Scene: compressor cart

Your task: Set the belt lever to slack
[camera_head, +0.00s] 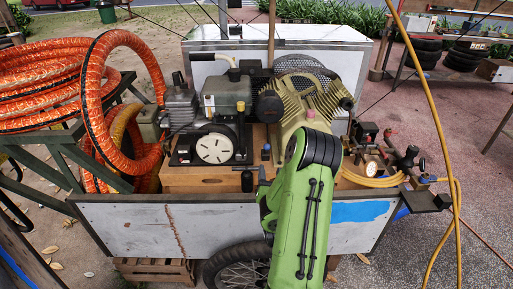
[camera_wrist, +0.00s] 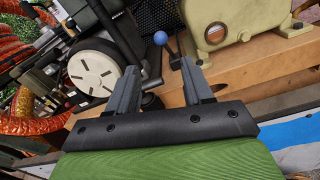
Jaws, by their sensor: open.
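A short dark lever with a blue ball knob (camera_wrist: 160,38) stands on the wooden deck between the white-faced wheel and the cream compressor. The blue knob also shows in the head view (camera_head: 266,148). I see no marking that names it the belt lever or shows its slack side. My gripper (camera_wrist: 158,70) is open and empty. In the wrist view its two grey fingers point toward the lever, with the knob beyond the tips and between their lines. I cannot tell whether a finger touches the shaft. In the head view my green arm partly hides the deck and compressor.
The white-faced wheel (camera_wrist: 95,72) is close to the left finger. The cream compressor (camera_head: 305,100) stands behind my arm. A rod with a yellow top (camera_head: 240,107) rises beside the wheel. Orange hose (camera_head: 85,90) lies left, and gauges with valves (camera_head: 408,160) are right.

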